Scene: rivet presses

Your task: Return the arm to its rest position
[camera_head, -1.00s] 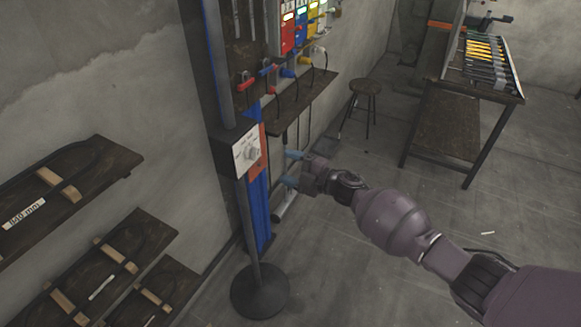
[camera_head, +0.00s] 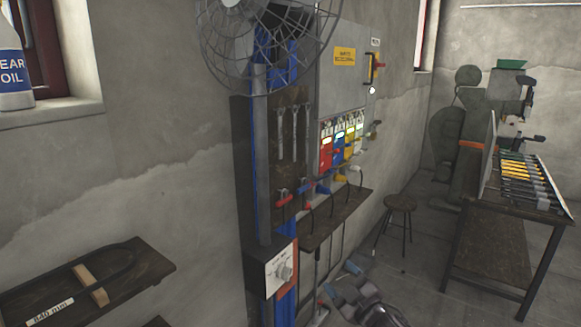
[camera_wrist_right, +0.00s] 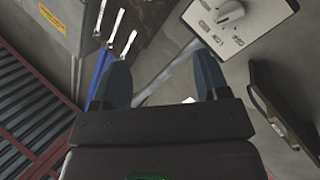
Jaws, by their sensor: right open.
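My right gripper (camera_head: 342,280) is at the bottom of the head view, with its arm cut off by the lower edge. Its two blue-grey fingertips stand apart with nothing between them, as the right wrist view also shows (camera_wrist_right: 160,85). It is just right of the fan stand's control box (camera_head: 280,270), apart from it in the head view. The box, with its round knob, shows at the upper right of the right wrist view (camera_wrist_right: 235,20). My left gripper is in neither view.
A caged fan (camera_head: 268,35) tops the stand. Behind it are a wall panel with coloured modules (camera_head: 340,145) and a dark shelf (camera_head: 335,218). A stool (camera_head: 398,205) and a tool table (camera_head: 490,245) stand right. Wall shelves (camera_head: 135,265) are at lower left.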

